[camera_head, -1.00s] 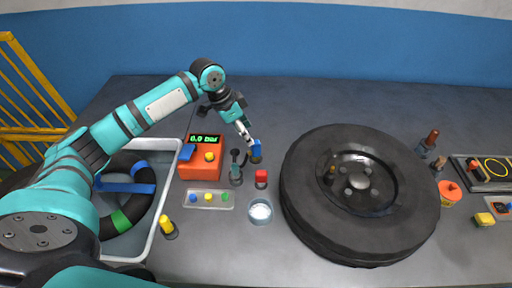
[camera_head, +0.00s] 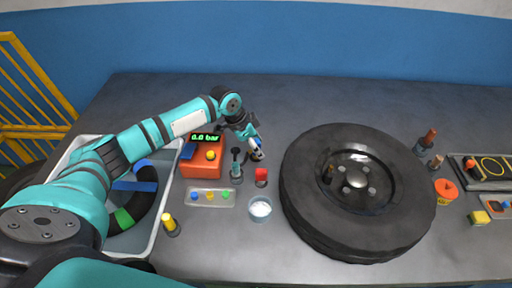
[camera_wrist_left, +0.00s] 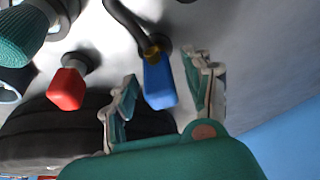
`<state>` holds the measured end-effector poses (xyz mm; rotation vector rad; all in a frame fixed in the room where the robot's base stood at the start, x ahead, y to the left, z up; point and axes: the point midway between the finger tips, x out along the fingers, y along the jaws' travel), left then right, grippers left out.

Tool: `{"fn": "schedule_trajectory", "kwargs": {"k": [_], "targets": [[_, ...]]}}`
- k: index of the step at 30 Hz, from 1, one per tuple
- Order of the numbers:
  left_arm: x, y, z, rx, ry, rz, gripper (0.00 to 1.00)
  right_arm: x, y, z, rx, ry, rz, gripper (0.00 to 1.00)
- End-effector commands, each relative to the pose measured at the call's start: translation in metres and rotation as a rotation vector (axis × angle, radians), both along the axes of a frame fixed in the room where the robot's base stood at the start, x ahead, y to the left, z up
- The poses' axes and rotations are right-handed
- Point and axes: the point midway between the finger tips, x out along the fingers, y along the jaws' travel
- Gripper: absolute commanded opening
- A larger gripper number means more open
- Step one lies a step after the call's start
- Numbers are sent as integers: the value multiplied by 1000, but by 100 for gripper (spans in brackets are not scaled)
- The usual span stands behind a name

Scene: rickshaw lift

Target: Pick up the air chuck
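The air chuck, which I take to be the blue-handled piece with a brass collar and black hose, shows in the left wrist view (camera_wrist_left: 159,82). It stands between the two fingers of my left gripper (camera_wrist_left: 163,75), with a small gap visible on each side. In the head view the left gripper (camera_head: 258,153) is right of the orange pressure box and largely hides the blue piece. The left gripper is open around it; whether either finger touches it is unclear. My right gripper is not in view.
A red-topped piece (camera_head: 261,177) and a dark upright tool (camera_head: 236,170) stand close by. The orange box (camera_head: 201,163) reads 0.0 bar. The back of the table is clear.

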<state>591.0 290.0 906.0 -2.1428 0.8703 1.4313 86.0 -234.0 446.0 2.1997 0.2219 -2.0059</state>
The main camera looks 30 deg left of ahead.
Motion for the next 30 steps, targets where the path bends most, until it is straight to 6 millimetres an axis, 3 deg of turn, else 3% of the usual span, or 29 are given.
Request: {"fn": "schedule_trajectory", "kwargs": {"k": [1,11,20,30], "targets": [[0,0,0,0,0,0,42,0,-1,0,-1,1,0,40],[0,0,0,0,0,0,0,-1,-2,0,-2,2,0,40],[1,0,5,0,-2,-1,0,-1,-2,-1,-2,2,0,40],[2,0,66,-1,-6,-1,0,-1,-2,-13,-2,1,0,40]]}}
